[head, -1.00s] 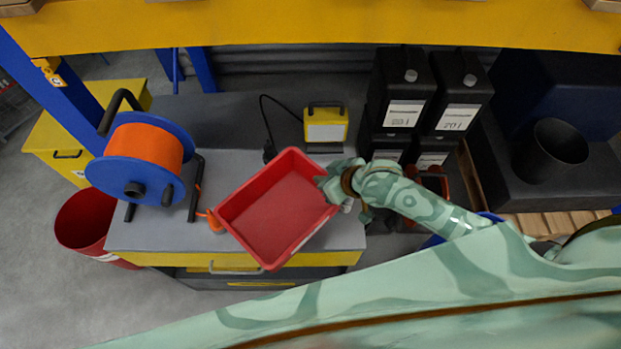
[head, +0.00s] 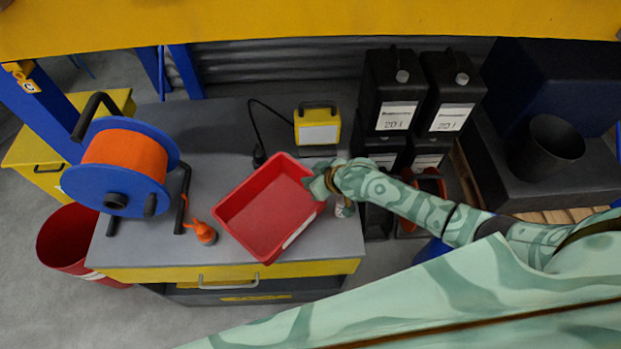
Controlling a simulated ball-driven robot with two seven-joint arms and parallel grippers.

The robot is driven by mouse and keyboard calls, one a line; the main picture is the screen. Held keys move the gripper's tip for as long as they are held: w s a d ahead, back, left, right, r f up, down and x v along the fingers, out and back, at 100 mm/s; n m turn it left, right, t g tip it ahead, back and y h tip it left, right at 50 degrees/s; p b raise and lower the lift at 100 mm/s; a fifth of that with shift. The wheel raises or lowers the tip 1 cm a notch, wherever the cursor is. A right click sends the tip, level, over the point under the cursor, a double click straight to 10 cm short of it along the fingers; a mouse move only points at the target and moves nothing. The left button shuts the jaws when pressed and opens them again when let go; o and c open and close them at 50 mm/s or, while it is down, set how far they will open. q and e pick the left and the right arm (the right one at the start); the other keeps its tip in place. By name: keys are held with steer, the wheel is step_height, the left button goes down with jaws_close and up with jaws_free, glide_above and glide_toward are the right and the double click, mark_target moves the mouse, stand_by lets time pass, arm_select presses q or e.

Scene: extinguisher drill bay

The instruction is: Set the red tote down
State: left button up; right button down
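The red tote (head: 268,212) is an empty, open box, turned at an angle over the grey workbench (head: 185,250). It looks level and low, at or just above the bench top; I cannot tell whether its base touches. My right gripper (head: 316,187) is at the tote's right rim and appears shut on it. The fingertips are partly hidden by the hand. My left gripper is not in view.
A yellow lamp (head: 317,125) is behind. A small can (head: 344,208) stands right. Black canisters (head: 393,92) stand further right.

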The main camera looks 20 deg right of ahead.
steer(key=shift+f, duration=0.15)
steer(key=c, duration=1.6)
jaws_free()
steer(key=shift+c, duration=0.2)
steer(key=shift+r, duration=0.25)
steer(key=p+v, duration=0.4)
steer(key=v, duration=0.8)
steer(key=shift+f, duration=0.1)
